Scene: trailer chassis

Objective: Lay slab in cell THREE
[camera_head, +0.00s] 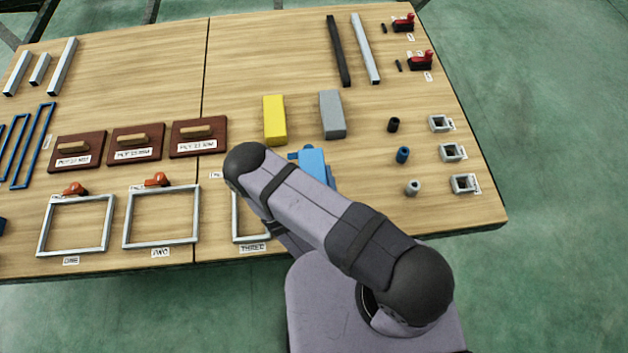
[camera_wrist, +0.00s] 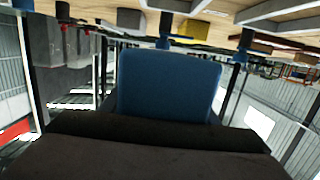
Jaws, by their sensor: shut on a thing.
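A blue slab (camera_wrist: 168,85) fills the middle of the wrist view, its broad face toward the camera. My gripper (camera_wrist: 160,128) shows as dark parts along its lower edge and is shut on it. In the head view my arm hides the gripper. A blue shape (camera_head: 314,162) shows just beyond the arm; I cannot tell how much of it is the held slab. Cell THREE (camera_head: 236,218) is a pale rectangular frame at the table's near edge, its right part hidden behind my arm. I cannot see whether the slab touches anything below.
A yellow block (camera_head: 275,120) and a grey block (camera_head: 332,114) stand beyond the arm. Cells TWO (camera_head: 162,243) and ONE (camera_head: 75,250) lie empty to the left. Brown labelled plates (camera_head: 198,137) lie behind the cells. Small tubes (camera_head: 403,155) and square sockets (camera_head: 453,152) are at right.

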